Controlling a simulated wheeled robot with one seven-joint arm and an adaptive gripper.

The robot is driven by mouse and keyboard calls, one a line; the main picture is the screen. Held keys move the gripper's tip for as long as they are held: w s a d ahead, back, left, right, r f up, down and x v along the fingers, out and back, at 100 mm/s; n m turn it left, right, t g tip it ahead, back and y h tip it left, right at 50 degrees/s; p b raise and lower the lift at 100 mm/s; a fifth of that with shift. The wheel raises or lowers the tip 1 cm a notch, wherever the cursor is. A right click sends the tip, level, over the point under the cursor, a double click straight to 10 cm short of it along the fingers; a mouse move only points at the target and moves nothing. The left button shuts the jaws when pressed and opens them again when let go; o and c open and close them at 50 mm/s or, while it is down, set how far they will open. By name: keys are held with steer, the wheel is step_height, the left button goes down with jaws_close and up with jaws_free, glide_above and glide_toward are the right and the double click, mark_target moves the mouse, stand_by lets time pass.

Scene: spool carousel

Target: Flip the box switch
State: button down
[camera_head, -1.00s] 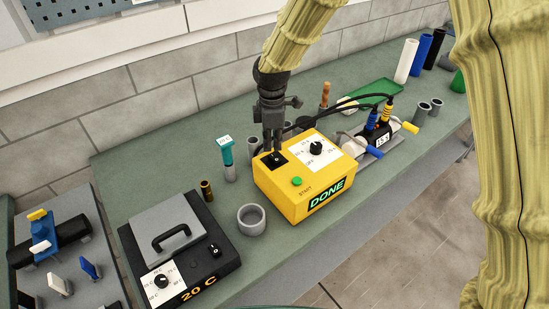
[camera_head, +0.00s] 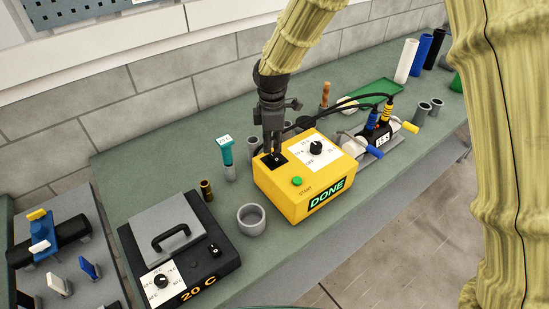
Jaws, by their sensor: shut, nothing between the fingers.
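The yellow box (camera_head: 276,193) stands on the green bench and its front display reads DONE. Its black switch (camera_head: 278,160) sits on the left of the top face, partly hidden by my gripper. A dial on a white plate and a green START button are also on the top. My gripper (camera_head: 272,150) points down over the switch, shut and empty, with its fingertips at or just above it. I cannot tell whether they touch it.
A black unit (camera_head: 227,262) with a grey handled lid and "20 C" display is at the front left. A grey cup (camera_head: 251,219) stands between it and the yellow box. Black cables run right to a clamped fixture (camera_head: 378,135). A green tray (camera_head: 375,91) lies behind.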

mark_target(272, 155)
steer(key=shift+f+b, duration=0.35)
steer(key=shift+f, duration=0.65)
stand_by(0.8)
steer(key=shift+s+r, duration=0.1)
steer(key=shift+r+p, duration=2.8)
steer(key=shift+r, duration=0.65)
steer(key=shift+f, duration=0.1)
